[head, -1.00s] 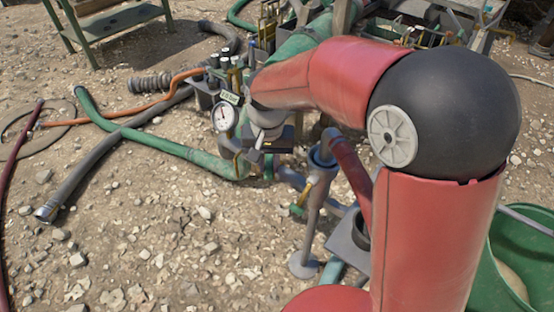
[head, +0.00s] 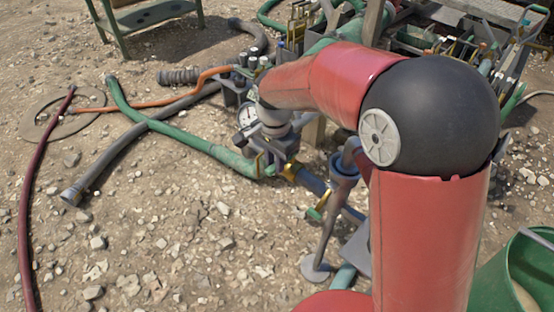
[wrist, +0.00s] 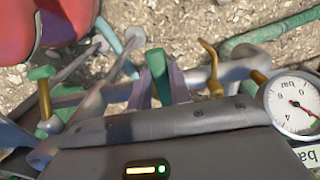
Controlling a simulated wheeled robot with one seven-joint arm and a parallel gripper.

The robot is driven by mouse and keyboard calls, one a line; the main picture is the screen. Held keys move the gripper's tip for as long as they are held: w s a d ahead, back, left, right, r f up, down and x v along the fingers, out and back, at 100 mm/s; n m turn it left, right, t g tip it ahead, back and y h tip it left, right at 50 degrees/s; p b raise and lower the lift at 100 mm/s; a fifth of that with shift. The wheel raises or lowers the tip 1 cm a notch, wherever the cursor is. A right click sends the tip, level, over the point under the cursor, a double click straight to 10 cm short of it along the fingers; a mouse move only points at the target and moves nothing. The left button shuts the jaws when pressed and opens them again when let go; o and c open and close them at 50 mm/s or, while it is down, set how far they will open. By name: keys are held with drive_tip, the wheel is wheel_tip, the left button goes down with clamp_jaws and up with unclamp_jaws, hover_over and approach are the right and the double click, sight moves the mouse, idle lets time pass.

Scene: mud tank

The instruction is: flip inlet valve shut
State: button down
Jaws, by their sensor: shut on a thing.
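My gripper (wrist: 158,92) is shut on a green lever handle (wrist: 157,68) that stands up between its two fingers, over a grey pipe. The handle's lower end and its joint to the pipe are hidden by the fingers and gripper body. In the head view my gripper (head: 284,168) is at the pipework below the gauge, and the handle in it is not clear. A bent yellow lever (wrist: 211,68) stands just right of the fingers, apart from them. A yellow lever with a green grip (wrist: 43,88) stands at the left. I cannot tell by label which is the inlet valve.
A round pressure gauge (wrist: 293,103) is close on the right of my gripper. A green hose (head: 190,150) runs left across stony ground, crossing a grey hose (head: 130,150). A grey stand (head: 328,235) rises nearby. Open ground lies at the lower left.

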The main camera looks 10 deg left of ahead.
sight(274, 165)
idle(0.4)
drive_tip(key=c, duration=1.3)
unclamp_jaws()
wheel_tip(274, 165, up, 8)
drive_tip(key=shift+f, duration=0.1)
